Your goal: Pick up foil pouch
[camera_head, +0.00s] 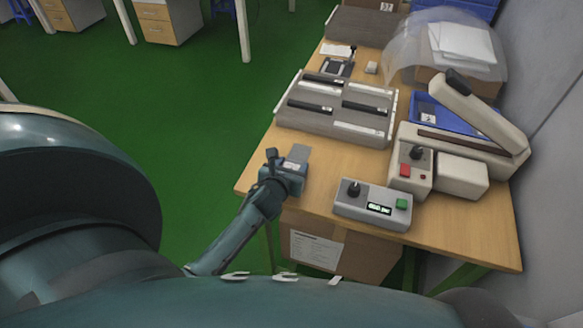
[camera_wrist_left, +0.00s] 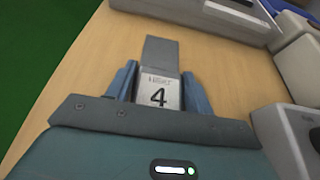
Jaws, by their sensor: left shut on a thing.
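The foil pouch (camera_head: 299,153) is a small flat grey piece at the front left part of the wooden table. In the left wrist view the foil pouch (camera_wrist_left: 161,53) has a white label reading "4" and sits between the two blue fingers. My left gripper (camera_head: 288,170) is shut on it, and the grey end sticks out past the fingertips. In the wrist view my left gripper (camera_wrist_left: 159,80) has a finger on each side of the label. I cannot tell whether the pouch touches the table. My right gripper is not in view.
A grey tray with dark slots (camera_head: 337,125) lies just beyond the pouch. A control box (camera_head: 372,205) with a green button stands to the right. A beige heat sealer (camera_head: 460,173) and a blue bin (camera_head: 440,112) are further right. Bare tabletop surrounds my gripper.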

